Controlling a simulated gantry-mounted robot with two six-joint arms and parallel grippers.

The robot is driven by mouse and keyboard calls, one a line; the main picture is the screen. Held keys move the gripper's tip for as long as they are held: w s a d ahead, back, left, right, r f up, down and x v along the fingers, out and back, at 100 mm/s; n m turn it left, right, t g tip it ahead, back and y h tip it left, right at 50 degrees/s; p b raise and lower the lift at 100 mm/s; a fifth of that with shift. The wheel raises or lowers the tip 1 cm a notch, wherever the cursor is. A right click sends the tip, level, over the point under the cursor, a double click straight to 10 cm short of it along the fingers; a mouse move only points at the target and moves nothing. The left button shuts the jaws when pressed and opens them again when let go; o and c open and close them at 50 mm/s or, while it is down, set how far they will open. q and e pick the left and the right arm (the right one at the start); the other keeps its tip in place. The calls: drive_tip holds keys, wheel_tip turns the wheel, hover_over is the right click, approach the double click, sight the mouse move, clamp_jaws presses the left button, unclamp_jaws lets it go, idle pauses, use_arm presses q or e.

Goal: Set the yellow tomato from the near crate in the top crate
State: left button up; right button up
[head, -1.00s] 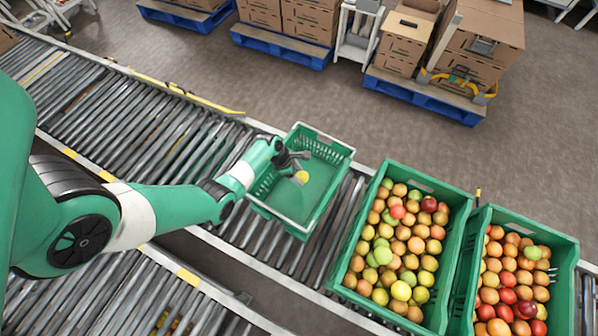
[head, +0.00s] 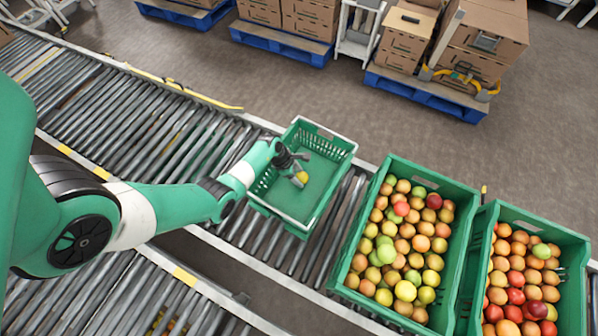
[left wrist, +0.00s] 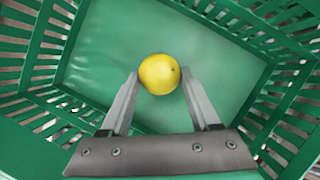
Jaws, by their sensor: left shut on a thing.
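My left gripper (head: 298,172) reaches down inside an empty green crate (head: 302,203) on the roller conveyor. It is shut on a yellow tomato (head: 302,178). In the left wrist view the round yellow tomato (left wrist: 159,74) sits between the two fingertips, above the plain green floor of the crate (left wrist: 100,60). I cannot tell whether the tomato touches that floor. No other fruit shows in this crate. My right gripper is not in view.
To the right, a green crate (head: 459,195) is full of orange, yellow, green and red tomatoes. Another full green crate (head: 572,243) stands beside it at the right edge. Empty rollers (head: 110,110) lie to the left. Boxes on blue pallets (head: 425,93) stand behind.

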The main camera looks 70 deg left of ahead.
use_arm(q)
drive_tip(key=shift+f+b, duration=0.45)
drive_tip(key=shift+f, duration=0.15)
drive_tip(key=o, duration=1)
drive_tip(key=c, duration=0.3)
drive_tip(key=shift+c, duration=0.2)
drive_tip(key=shift+r, duration=0.1)
wheel_tip(320, 180, up, 7)
drive_tip(key=p, duration=0.7)
drive_tip(key=shift+p, duration=0.3)
